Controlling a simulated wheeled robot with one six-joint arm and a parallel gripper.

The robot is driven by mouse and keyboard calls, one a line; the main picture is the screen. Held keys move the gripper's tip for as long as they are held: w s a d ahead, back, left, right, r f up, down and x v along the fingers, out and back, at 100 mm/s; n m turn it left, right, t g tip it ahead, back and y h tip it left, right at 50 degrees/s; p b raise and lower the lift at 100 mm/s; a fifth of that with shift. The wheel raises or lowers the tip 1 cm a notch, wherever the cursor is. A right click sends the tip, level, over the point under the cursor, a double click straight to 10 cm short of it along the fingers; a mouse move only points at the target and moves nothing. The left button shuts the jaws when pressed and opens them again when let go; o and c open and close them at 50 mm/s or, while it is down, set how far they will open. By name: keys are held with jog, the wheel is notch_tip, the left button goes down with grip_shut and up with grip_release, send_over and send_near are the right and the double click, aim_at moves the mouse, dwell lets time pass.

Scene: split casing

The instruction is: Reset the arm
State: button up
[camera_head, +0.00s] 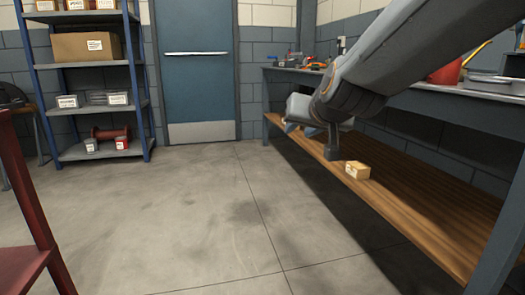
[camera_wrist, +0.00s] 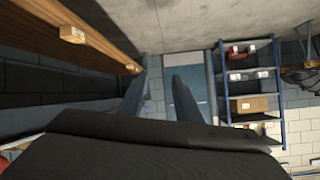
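My gripper (camera_wrist: 160,92) shows in the wrist view as two dark fingers standing apart, with nothing between them. Through the gap I see the blue door (camera_wrist: 182,98). In the head view my arm reaches in from the upper right, and its end hangs in front of the workbench (camera_head: 268,88), above the edge of its lower wooden shelf (camera_head: 420,200). The fingers are hard to make out there. No casing part is recognisable in either view.
A small tan box (camera_head: 357,170) sits on the lower wooden shelf, near my arm's end. A blue shelving rack (camera_head: 150,100) stands at the left of the door. A red frame (camera_head: 35,210) is at the near left. The concrete floor (camera_head: 190,220) between is clear.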

jog(key=s+a+f+n+g+y+p, duration=0.1)
jog(key=s+a+f+n+g, duration=0.15)
jog(key=s+a+f, duration=0.5)
jog(key=s+a+f+n+g+y, duration=0.1)
jog(key=s+a+f+n+g, duration=0.2)
jog(key=s, duration=0.7)
jog(key=s+f+n+g+h+p, duration=0.1)
jog(key=s+f+g, duration=0.2)
jog(key=s, duration=0.6)
jog(key=s+f+n+g+h, duration=0.1)
jog(key=s+f+g, duration=0.25)
jog(key=s, duration=0.55)
jog(key=d+r+m+p, duration=0.2)
jog(key=d+r+p, duration=0.4)
jog(key=r+p, duration=0.4)
jog(key=d+r+m+h+p, duration=0.1)
jog(key=d+r+p, duration=0.6)
jog(key=p, duration=0.8)
jog(key=d+r+m+h+p, duration=0.1)
jog(key=d+r+m+p, duration=0.3)
jog(key=d+r+p, duration=0.3)
notch_tip(320, 180, up, 6)
jog(key=p, duration=0.6)
jog(key=shift+w+d+f, duration=0.2)
jog(key=shift+w, duration=0.05)
